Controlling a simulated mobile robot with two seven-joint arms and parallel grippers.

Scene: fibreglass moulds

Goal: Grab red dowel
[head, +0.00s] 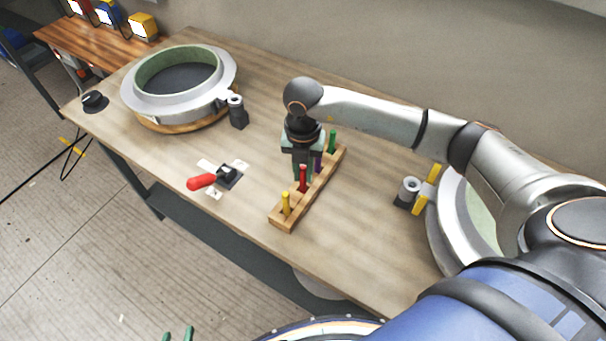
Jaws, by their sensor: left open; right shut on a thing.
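The red dowel (303,181) stands upright in a wooden rack (281,222) on the workbench, in the head view. My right gripper (303,176) reaches down over the rack from above and is shut on the red dowel, with its fingers on either side. The dowel's lower end is at the rack; I cannot tell whether it is still seated in its hole. Only the two green fingertips of my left gripper (178,334) show at the bottom edge, apart and empty, away from the bench.
A yellow dowel (286,203), a purple dowel (318,162) and a green dowel (332,141) stand in the same rack. A round mould (130,96) is at back left, another (451,226) at right.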

